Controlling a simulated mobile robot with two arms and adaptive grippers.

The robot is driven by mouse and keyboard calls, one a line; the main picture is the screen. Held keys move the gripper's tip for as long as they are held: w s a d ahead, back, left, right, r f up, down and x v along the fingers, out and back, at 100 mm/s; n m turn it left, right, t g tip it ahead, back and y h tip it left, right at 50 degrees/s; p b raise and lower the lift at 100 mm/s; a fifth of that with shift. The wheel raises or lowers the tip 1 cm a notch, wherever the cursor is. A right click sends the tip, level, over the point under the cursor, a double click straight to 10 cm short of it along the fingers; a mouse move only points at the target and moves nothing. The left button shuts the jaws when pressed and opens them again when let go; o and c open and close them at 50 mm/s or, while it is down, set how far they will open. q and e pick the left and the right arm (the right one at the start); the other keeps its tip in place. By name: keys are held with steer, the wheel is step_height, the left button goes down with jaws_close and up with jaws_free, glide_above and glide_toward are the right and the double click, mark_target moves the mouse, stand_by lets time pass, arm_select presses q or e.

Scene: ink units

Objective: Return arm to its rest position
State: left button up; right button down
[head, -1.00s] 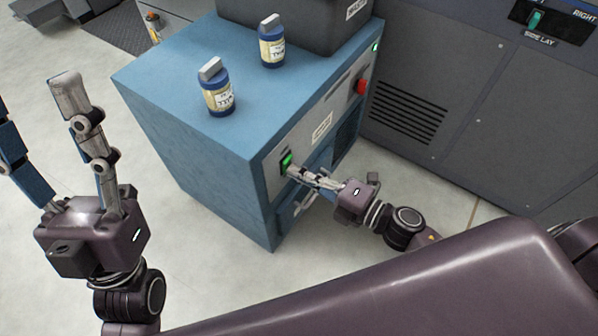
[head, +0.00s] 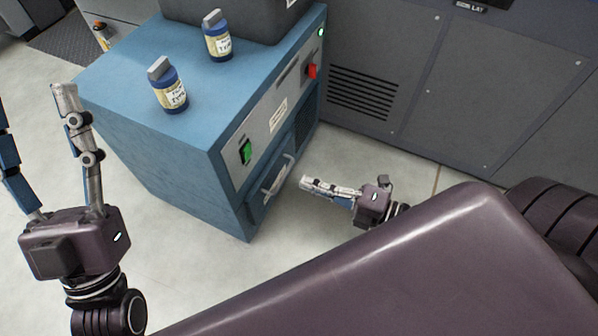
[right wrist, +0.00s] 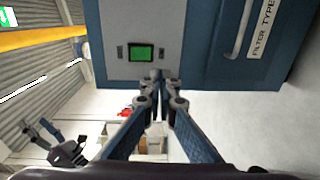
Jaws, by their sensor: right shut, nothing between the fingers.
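My right gripper (head: 306,183) is shut and empty, in the open space in front of the blue cabinet (head: 165,160). Its fingertips are apart from the cabinet's front panel. The right wrist view shows the closed fingers (right wrist: 158,76) below a green button (right wrist: 141,53) on that panel. In the head view the green button (head: 246,152) is at the panel's lower left. My left gripper (head: 32,98) is at the left, pointing up, with its two fingers spread wide and nothing between them.
Two blue bottles with grey caps, one nearer (head: 169,88) and one farther (head: 217,38), stand on the cabinet. A red switch (head: 312,71) and a drawer handle (head: 277,178) are on its front. A large grey machine (head: 400,85) stands behind.

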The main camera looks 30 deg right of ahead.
arm_select(q)
steer(key=shift+w+f, duration=0.1)
stand_by(0.5)
